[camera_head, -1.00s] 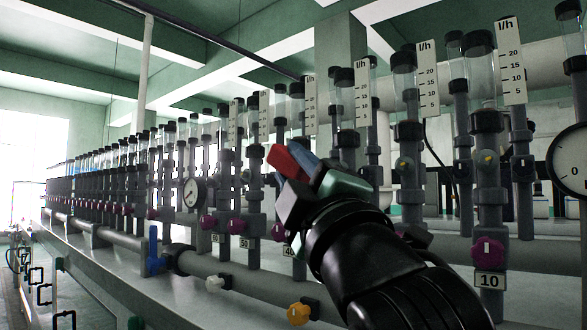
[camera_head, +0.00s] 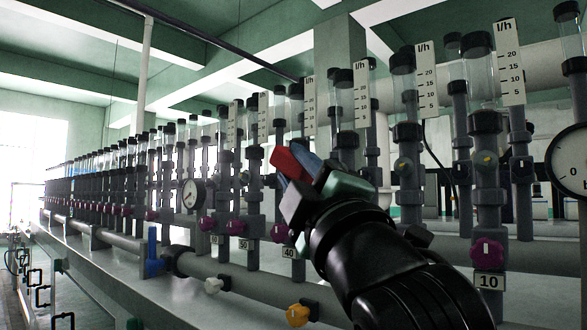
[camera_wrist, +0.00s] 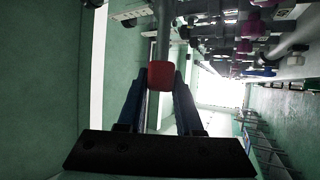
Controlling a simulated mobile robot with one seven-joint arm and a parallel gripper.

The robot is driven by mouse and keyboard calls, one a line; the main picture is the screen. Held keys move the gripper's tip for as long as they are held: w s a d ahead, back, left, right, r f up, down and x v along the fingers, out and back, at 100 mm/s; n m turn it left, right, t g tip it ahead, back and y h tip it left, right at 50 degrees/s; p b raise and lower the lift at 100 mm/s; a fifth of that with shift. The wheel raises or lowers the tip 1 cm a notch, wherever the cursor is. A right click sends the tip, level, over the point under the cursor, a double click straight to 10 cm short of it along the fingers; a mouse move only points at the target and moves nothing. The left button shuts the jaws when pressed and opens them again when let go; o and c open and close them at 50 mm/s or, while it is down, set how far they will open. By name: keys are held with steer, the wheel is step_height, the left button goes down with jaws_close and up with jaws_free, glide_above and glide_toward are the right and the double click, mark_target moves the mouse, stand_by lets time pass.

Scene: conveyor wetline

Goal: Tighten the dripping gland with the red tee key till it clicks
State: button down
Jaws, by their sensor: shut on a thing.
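My gripper (camera_head: 288,178) is in front of the row of flow tubes in the head view, its blue fingers on a red part of the tee key (camera_head: 287,162). In the wrist view the red part of the key (camera_wrist: 160,76) sits between the two blue fingers, and a grey shaft (camera_wrist: 164,30) runs from it to the top edge. My gripper is shut on it. The far end of the key is out of view. I cannot make out any drip, and I cannot tell which gland is the dripping one.
Flow tubes with white l/h scales (camera_head: 513,62) stand close behind my gripper. Purple knobs (camera_head: 487,251) sit low on the tubes, along with a blue valve handle (camera_head: 154,250), an orange knob (camera_head: 298,315) and a gauge (camera_head: 191,195). A pipe runs along the front.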

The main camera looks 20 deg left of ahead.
steer(key=shift+w+d, duration=0.2)
steer(key=shift+w, duration=0.3)
steer(key=c, duration=1.1)
jaws_free()
jaws_close()
steer(key=shift+f+m+t+b, duration=0.25)
steer(key=shift+m+t+b, duration=0.2)
steer(key=shift+b, duration=0.35)
